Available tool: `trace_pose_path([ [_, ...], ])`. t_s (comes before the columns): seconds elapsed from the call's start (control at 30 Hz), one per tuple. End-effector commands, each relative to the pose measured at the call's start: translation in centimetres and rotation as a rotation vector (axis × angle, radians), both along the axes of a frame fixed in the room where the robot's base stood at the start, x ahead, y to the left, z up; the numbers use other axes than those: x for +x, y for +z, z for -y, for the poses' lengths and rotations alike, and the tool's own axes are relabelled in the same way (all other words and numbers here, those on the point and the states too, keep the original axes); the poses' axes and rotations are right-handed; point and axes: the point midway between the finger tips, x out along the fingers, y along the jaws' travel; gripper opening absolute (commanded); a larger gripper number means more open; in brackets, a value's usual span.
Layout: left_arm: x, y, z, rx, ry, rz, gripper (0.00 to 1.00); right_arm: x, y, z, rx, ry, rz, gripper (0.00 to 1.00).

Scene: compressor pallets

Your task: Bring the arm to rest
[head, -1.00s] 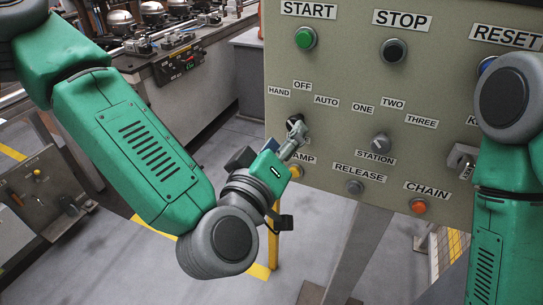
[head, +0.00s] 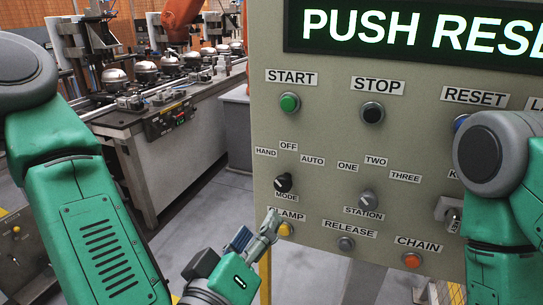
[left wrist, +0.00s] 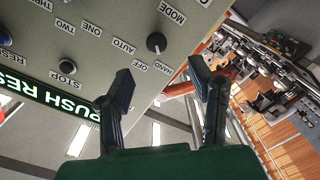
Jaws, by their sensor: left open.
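My left gripper (head: 262,232) is in the lower middle of the head view, in front of the panel's lower left part, below the black MODE knob (head: 283,183). In the left wrist view the two fingers (left wrist: 163,88) are spread apart with nothing between them. The MODE knob also shows in that view (left wrist: 156,43), beyond the fingers and clear of them. My right arm stands at the right edge of the head view; its gripper is out of the picture.
The control panel (head: 325,130) fills the right side, with a lit display (head: 410,28) reading "PUSH RESE", cut off. The yellow CLAMP button (head: 286,229) is close to my left gripper. A machine bench (head: 180,130) with metal domes stands behind at left; grey floor lies between.

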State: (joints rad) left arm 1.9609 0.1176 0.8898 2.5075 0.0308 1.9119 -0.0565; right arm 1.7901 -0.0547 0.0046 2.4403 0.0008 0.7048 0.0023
Motion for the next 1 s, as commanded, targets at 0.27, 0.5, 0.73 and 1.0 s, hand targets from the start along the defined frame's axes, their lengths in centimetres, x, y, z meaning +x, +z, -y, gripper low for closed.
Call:
trace_pose_path([
  [0.27, -1.9, -12.1, -1.4, 0.252, -0.151, -0.269, 0.49, -0.1, 0.0, 0.0, 0.0, 0.0, -0.001, 0.6],
  [0.5, -7.2, -24.5, -7.6, 0.519, -0.286, -0.631, 0.49, -0.1, 0.0, 0.0, 0.0, 0.0, -0.001, 0.6],
  [0.73, -13.9, -32.0, -16.7, 0.733, -0.357, -0.99, 0.49, -0.1, 0.0, 0.0, 0.0, 0.0, -0.001, 0.6],
  [1.0, -18.7, -34.2, -23.7, 0.854, -0.371, -1.243, 0.49, -0.1, 0.0, 0.0, 0.0, 0.0, -0.001, 0.6],
])
